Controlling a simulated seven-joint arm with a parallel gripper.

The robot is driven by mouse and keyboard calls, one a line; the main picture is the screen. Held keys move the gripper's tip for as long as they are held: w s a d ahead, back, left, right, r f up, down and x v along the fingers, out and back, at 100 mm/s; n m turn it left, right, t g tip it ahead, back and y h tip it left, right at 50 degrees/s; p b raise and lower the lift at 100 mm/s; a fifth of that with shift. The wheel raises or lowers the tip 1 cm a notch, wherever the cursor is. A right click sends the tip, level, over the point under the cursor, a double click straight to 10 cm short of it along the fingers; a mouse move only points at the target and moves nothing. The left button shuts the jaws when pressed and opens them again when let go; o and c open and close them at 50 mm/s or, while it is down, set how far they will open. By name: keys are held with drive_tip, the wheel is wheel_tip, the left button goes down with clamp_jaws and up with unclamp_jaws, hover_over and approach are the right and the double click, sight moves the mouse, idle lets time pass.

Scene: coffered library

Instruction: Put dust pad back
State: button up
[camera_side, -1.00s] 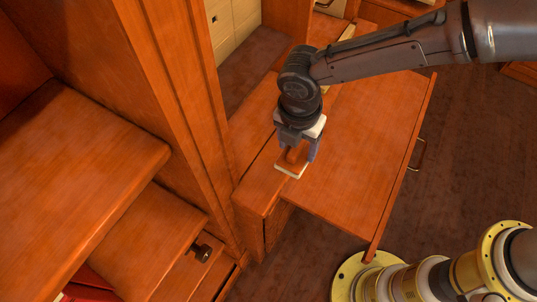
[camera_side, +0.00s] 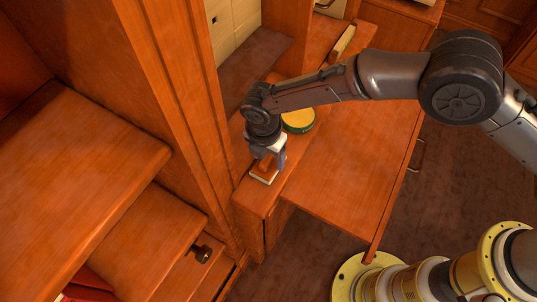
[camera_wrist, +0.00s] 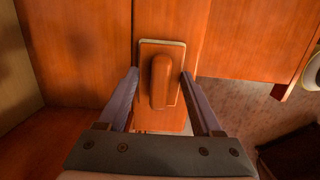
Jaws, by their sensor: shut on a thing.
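The dust pad (camera_side: 264,176) is a wooden block with a pale felt-like rim along its base and a raised rounded grip. My gripper (camera_side: 268,158) is shut on it, one finger on each side. The wrist view shows the pad (camera_wrist: 160,72) upright between the two fingertips of my gripper (camera_wrist: 160,76). The pad is over the narrow wooden ledge (camera_side: 248,201) beside the cabinet upright. I cannot tell whether its base touches the ledge.
A round green tin with a yellow top (camera_side: 298,119) stands behind my gripper. A wooden bar with a pale edge (camera_side: 343,40) lies farther back. The pulled-out wooden leaf (camera_side: 350,170) on the right is clear. A tall cabinet upright (camera_side: 180,110) stands close on the left.

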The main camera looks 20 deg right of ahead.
sight(265, 160)
drive_tip(key=o, duration=1.3)
drive_tip(key=shift+f, duration=0.1)
drive_tip(key=r, duration=0.8)
drive_tip(key=s+a+r, duration=0.1)
drive_tip(key=r, duration=0.3)
drive_tip(key=shift+r, duration=0.15)
